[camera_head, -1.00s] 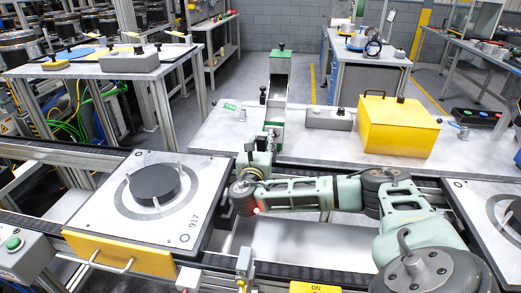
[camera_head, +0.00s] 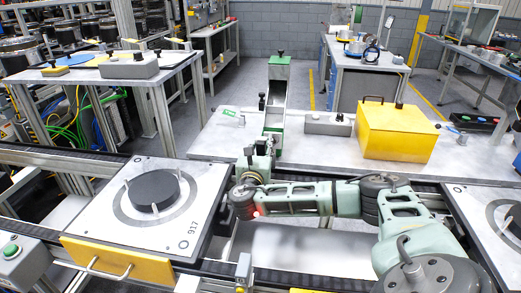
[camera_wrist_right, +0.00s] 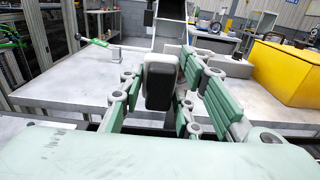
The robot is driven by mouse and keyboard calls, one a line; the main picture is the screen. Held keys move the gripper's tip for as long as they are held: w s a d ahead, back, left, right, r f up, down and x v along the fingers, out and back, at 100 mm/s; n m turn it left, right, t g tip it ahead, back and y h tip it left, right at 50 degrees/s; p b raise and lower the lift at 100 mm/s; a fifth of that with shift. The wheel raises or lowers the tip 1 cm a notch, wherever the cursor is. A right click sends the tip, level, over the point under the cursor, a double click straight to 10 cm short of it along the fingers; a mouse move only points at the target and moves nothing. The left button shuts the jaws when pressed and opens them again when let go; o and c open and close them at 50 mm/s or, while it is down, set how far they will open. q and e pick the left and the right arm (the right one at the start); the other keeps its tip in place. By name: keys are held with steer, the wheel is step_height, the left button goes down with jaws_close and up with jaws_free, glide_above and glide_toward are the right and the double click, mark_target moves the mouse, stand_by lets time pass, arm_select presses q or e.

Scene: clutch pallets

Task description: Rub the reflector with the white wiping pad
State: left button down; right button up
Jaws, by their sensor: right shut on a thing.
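My right gripper (camera_head: 258,158) reaches in at the near edge of the grey work table. In the right wrist view (camera_wrist_right: 160,100) its green fingers are shut on a dark block with a paler rim (camera_wrist_right: 160,80). I cannot tell whether a white wiping face is under this block. I cannot make out for certain which part is the reflector. The held block looks apart from the post. My left gripper is not in view.
A green upright channel (camera_head: 279,95) stands behind the gripper. A yellow box (camera_head: 398,134) and a grey block (camera_head: 327,123) sit to its right. A pallet (camera_head: 120,225) with a dark disc (camera_head: 153,189) lies on the conveyor at left. The table's left front is mostly clear.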

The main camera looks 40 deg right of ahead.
steer(key=shift+w+d, duration=0.35)
steer(key=shift+d, duration=0.05)
steer(key=shift+s+d+p, duration=0.5)
steer(key=shift+s+p, duration=0.05)
steer(key=shift+s, duration=0.15)
steer(key=shift+s+d+p, duration=0.45)
steer(key=shift+s+p, duration=0.05)
steer(key=shift+s, duration=0.2)
